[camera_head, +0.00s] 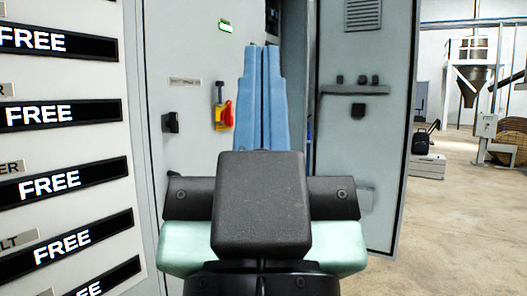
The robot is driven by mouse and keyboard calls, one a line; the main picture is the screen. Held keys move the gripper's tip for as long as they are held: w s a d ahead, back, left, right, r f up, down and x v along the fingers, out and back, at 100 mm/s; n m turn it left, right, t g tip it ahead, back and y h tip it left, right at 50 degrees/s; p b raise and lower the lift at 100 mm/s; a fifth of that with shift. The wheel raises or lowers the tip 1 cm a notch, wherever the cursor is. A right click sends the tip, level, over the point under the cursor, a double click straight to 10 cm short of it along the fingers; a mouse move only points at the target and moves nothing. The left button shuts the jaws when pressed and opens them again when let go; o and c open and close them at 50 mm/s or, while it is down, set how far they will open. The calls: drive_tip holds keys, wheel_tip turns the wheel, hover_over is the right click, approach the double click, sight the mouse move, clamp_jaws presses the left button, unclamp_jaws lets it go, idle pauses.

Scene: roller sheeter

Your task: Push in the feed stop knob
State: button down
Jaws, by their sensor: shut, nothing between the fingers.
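My gripper (262,52) is in the middle of the head view, pointing up and away. Its two long blue fingers are shut side by side with nothing between them. They stand in front of a grey cabinet (187,55) and hide part of it. I see no knob that I can make out as the feed stop knob. A red and yellow switch (224,115) is on the cabinet just left of the fingers, and a small black knob or handle (171,123) is further left. I cannot read the label above them.
A white panel with several black "FREE" displays (62,112) stands close on the left. A grey cabinet door (365,140) with a handle bar stands on the right. Open floor (450,220) lies beyond it, with machinery and a hopper at the back.

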wheel_tip(320, 180, up, 36)
drive_tip(key=p, duration=3.3)
drive_tip(key=shift+f, duration=0.25)
drive_tip(key=shift+w, duration=0.1)
